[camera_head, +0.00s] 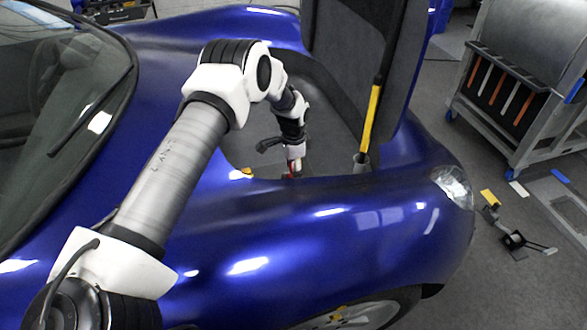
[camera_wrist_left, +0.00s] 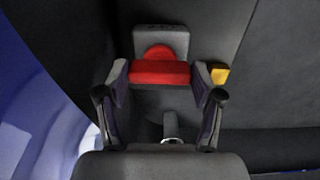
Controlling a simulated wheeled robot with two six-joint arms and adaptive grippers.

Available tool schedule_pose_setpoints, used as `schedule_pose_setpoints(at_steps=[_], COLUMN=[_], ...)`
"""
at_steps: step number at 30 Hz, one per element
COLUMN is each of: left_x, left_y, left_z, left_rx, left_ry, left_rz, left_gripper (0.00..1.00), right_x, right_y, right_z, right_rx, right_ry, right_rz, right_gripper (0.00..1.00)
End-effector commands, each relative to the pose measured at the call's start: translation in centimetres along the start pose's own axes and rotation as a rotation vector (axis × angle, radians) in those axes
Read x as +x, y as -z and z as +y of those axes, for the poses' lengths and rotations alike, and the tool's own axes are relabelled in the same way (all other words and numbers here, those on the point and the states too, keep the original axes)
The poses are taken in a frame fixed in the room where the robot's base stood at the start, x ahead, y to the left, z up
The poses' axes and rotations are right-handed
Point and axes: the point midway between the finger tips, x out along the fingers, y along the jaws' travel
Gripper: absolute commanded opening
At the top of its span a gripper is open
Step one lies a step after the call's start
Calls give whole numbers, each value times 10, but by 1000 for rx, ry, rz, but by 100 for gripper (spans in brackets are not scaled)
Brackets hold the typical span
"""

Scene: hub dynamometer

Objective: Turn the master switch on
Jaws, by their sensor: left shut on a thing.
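The master switch shows in the left wrist view as a red handle (camera_wrist_left: 160,73) in front of a grey housing (camera_wrist_left: 148,40) with a round red part behind the handle. My left gripper (camera_wrist_left: 160,80) has one finger at each end of the red handle and is shut on it. In the head view my left gripper (camera_head: 293,168) reaches down into the open front compartment of the blue car, with a bit of red showing at its fingertips. The rest of the switch is hidden there by the gripper and the compartment edge. My right gripper is not in view.
The blue car body (camera_head: 330,225) surrounds the compartment, and its raised lid (camera_head: 345,60) stands behind my arm. A yellow-handled bar (camera_head: 371,125) stands upright to the right. A yellow piece (camera_wrist_left: 219,74) sits right of the switch. A metal cart (camera_head: 510,95) stands farther right.

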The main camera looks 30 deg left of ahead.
Motion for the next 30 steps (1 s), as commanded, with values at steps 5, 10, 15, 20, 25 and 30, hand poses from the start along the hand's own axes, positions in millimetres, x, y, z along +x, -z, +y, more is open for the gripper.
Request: schedule_pose_setpoints(at_steps=[5,10,15,20,25,30], left_x=[2,2,1,0,-12,-52], left_y=[-1,-1,-1,0,0,1], left_z=[1,1,1,0,0,-1], left_rx=[4,3,2,1,1,1], left_ry=[-4,-4,-2,-1,1,2], left_rz=[-4,-4,-3,-2,1,3], left_gripper=[32,77,92,92,92,92], right_x=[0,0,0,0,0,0], right_y=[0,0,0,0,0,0], right_z=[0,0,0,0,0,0], right_rx=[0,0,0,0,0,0], right_ry=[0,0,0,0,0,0], right_rz=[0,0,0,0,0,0], right_gripper=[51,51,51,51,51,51])
